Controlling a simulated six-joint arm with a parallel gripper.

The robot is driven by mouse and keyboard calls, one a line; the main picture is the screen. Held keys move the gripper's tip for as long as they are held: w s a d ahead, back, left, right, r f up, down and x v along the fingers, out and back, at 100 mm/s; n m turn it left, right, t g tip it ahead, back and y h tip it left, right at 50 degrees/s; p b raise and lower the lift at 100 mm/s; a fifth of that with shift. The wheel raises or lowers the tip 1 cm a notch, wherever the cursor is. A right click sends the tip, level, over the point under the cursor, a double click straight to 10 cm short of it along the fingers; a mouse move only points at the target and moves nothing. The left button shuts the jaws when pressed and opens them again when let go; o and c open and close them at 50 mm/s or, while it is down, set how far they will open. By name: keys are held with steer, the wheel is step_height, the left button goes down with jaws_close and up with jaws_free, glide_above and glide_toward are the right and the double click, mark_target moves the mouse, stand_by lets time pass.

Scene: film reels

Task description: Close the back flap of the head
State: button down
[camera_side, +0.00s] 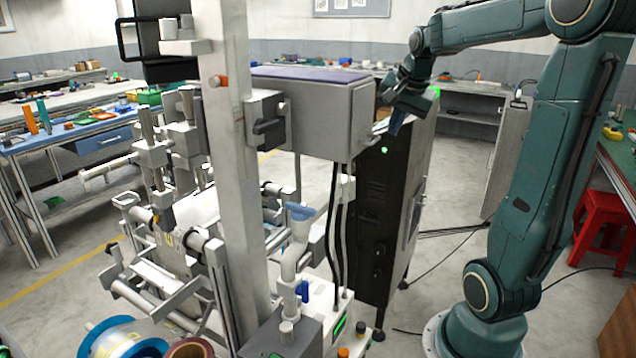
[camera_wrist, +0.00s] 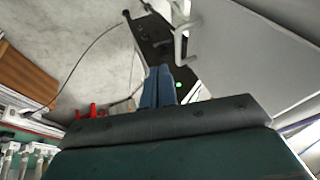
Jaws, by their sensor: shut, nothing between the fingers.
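The head (camera_side: 310,112) is a grey metal box with a purple top, held on the upright column in the side view. My gripper (camera_side: 396,126) is just off its right end, with the blue fingers pointing down. In the wrist view my gripper (camera_wrist: 166,88) shows its two blue fingers together, with nothing between them. A large flat grey panel (camera_wrist: 245,55) lies to the right of the fingers there, with a pale bracket-like handle (camera_wrist: 182,42) at its left edge. I cannot tell whether this panel is the back flap, or how far the flap stands open.
A black cabinet (camera_side: 378,220) with a green light stands below and behind my gripper. The column (camera_side: 228,180) and the reel machine's rollers fill the left and centre. A red stool (camera_side: 600,225) is at the right. Open floor lies between the cabinet and my base.

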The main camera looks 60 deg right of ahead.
steer(key=s+v, duration=0.1)
steer(key=v, duration=0.9)
steer(key=s+a+f+n+y, duration=0.1)
steer(key=a+f+n, duration=0.3)
steer(key=a, duration=0.4)
steer(key=s+a+f+n+t+y, duration=0.1)
steer(key=s+a+f+n, duration=0.1)
steer(key=a+f+n, duration=0.3)
steer(key=s+a+f+n+t+y, duration=0.1)
steer(key=a+f+n, duration=0.3)
steer(key=a+n, duration=0.4)
steer(key=a, duration=0.4)
steer(key=shift+s+f+y, duration=0.2)
steer(key=shift+s+y, duration=0.05)
steer(key=shift+y, duration=0.05)
steer(key=c, duration=2.1)
jaws_free()
